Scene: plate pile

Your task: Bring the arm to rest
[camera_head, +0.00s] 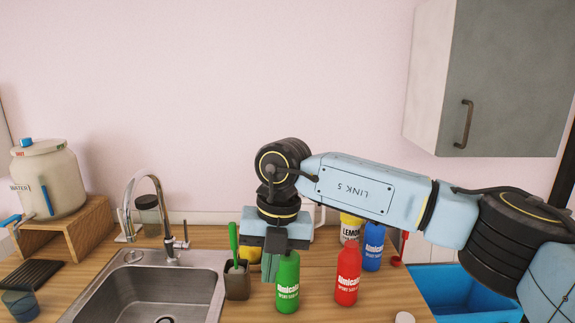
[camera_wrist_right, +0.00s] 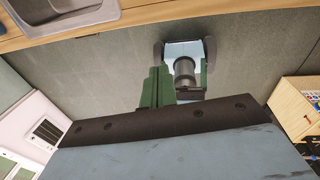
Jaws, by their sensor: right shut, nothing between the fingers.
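My right arm (camera_head: 360,187) reaches in from the right edge in the head view, bends at a black joint and points its hand down over the counter. My right gripper (camera_head: 269,272) hangs between the sink and the bottles, partly hidden by the green bottle. In the right wrist view its green fingers (camera_wrist_right: 158,88) are together with nothing between them. My left arm and gripper are not in view.
A green bottle (camera_head: 287,284), a red bottle (camera_head: 348,275) and a blue bottle (camera_head: 373,247) stand close by. A dark holder (camera_head: 237,281) with a green brush is beside the hand. The sink (camera_head: 150,292) is left; a blue bin (camera_head: 465,290) is right.

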